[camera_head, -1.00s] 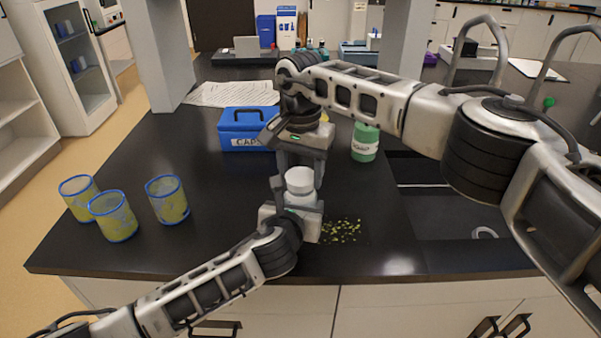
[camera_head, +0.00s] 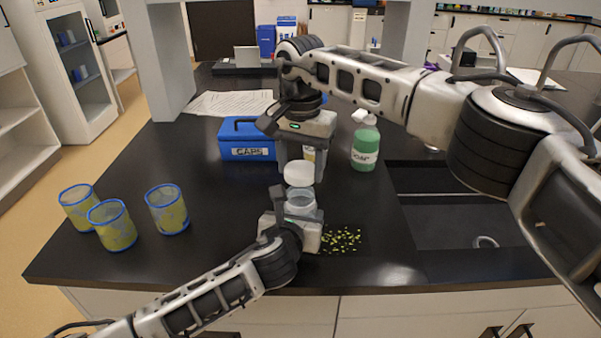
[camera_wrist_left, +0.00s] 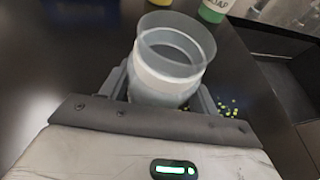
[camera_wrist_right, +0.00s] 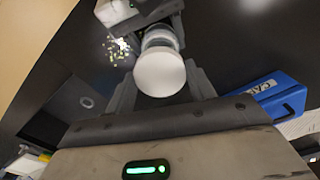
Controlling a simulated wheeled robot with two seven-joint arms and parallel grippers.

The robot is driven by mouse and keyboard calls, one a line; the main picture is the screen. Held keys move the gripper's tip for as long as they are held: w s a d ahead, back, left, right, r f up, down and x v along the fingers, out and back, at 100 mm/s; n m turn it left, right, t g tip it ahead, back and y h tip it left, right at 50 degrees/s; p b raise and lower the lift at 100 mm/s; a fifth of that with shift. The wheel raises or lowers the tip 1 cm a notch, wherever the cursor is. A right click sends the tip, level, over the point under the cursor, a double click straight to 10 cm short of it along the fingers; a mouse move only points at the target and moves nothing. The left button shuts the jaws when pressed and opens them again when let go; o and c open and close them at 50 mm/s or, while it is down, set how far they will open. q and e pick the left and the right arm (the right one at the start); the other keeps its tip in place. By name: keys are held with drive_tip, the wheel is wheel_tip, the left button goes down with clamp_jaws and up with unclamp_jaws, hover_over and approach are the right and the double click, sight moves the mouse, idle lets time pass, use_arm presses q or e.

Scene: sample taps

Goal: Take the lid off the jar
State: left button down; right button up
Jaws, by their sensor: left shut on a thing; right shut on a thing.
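The jar (camera_head: 301,203) is a translucent pale container with an open top, upright, and its rim shows in the left wrist view (camera_wrist_left: 176,50). My left gripper (camera_head: 298,222) is shut around the jar's body. The white lid (camera_head: 299,173) is apart from the jar, just above and behind its mouth. My right gripper (camera_head: 299,160) comes from above and is shut on the lid, which also shows between its fingers in the right wrist view (camera_wrist_right: 160,72). The jar's lower part is hidden by my left gripper.
Yellow-green crumbs (camera_head: 341,241) lie right of the jar. Several blue-rimmed cups (camera_head: 112,226) stand at left. A blue box marked CAPS (camera_head: 246,139) and a green soap bottle (camera_head: 365,145) stand behind. A sink (camera_head: 440,215) is at right. The counter's left middle is clear.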

use_arm(q)
drive_tip(key=shift+c, duration=1.4)
unclamp_jaws()
